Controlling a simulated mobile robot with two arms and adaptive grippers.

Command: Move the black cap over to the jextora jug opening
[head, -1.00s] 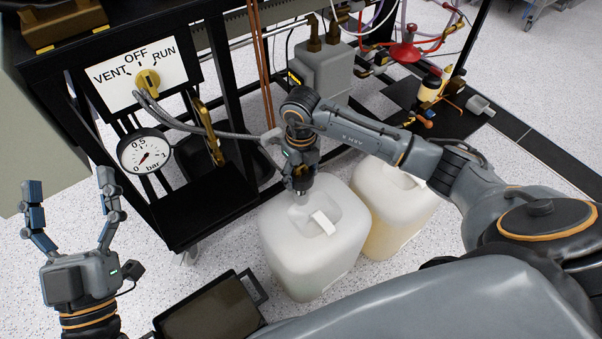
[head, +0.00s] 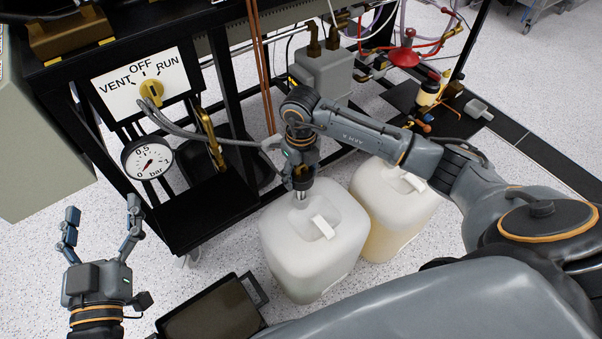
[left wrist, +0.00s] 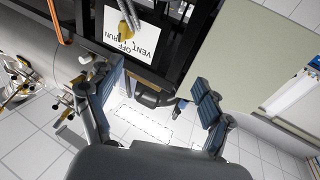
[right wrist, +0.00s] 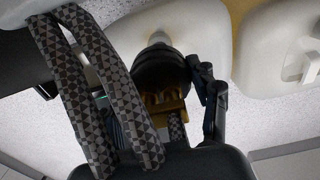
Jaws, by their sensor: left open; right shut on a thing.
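My right gripper (head: 301,184) is shut on the black cap (right wrist: 160,70), a dark round piece in the right wrist view. It holds the cap above the near white jug (head: 300,262), close to its top. A pale neck (right wrist: 158,38) shows just beyond the cap; I cannot tell whether they touch. In the head view the cap is mostly hidden by the gripper, and a grey metallic tip points down from it. No jug label is legible, so I cannot tell which is the jextora jug. My left gripper (head: 103,212) is open and empty at the left.
A second jug (head: 402,215) with yellowish contents stands right beside the near one. Patterned hoses (right wrist: 75,90) run close past the right gripper. A black rack with a VENT/OFF/RUN panel (head: 118,88) and pressure gauge (head: 147,158) stands behind. A dark screen (head: 212,310) is at the front.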

